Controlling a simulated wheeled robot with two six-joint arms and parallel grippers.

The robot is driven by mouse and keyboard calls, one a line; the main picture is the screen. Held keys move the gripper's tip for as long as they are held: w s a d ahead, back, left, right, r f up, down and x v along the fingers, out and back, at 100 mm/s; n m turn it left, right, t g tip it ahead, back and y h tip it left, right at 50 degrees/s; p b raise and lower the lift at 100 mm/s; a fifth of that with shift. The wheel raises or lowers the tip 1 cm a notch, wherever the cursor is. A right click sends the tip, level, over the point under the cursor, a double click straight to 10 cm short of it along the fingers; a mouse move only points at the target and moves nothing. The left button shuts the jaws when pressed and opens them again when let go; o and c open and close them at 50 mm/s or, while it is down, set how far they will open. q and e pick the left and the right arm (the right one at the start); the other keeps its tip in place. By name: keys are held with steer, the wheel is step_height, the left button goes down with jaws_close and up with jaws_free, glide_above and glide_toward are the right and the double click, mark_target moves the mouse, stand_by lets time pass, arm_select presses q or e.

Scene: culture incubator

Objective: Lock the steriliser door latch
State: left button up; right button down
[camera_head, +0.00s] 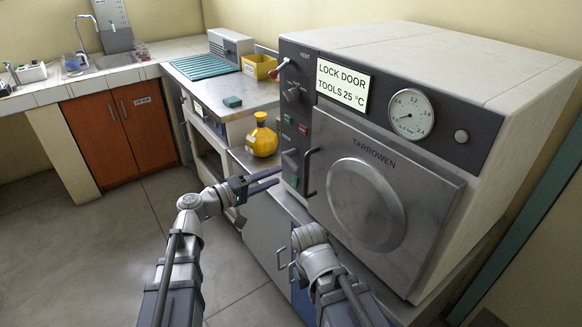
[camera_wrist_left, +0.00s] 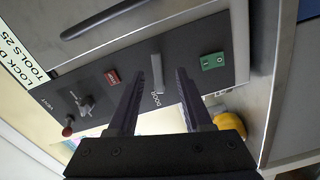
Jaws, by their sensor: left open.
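The steriliser (camera_head: 460,60) stands at the right with its door (camera_head: 410,215) shut against the front. The door latch, a short grey lever (camera_wrist_left: 157,72) beside the word DOOR, sits on the dark control panel. My left gripper (camera_head: 280,177) is open in front of the panel's lower part. In the left wrist view its fingers (camera_wrist_left: 158,80) spread on either side of the latch lever. I cannot tell whether they touch it. My right arm reaches toward the cabinet below the door, and its gripper is hidden.
The sign (camera_head: 342,86) reads LOCK DOOR TOOLS 25 °C. A black door handle (camera_head: 308,172) stands close to my left fingertips. A red-tipped vent lever (camera_head: 279,68) is higher on the panel. A yellow flask (camera_head: 261,137) stands on the counter at the left. Open floor lies left.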

mark_target(292, 166)
arm_select(q)
steer(key=shift+w+r+x, duration=0.15)
steer(key=shift+x, duration=1.8)
steer(key=shift+w+r+x, duration=0.1)
steer(key=shift+r+x, duration=0.05)
steer(key=shift+x, duration=1.8)
steer(key=shift+a, duration=0.2)
jaws_close()
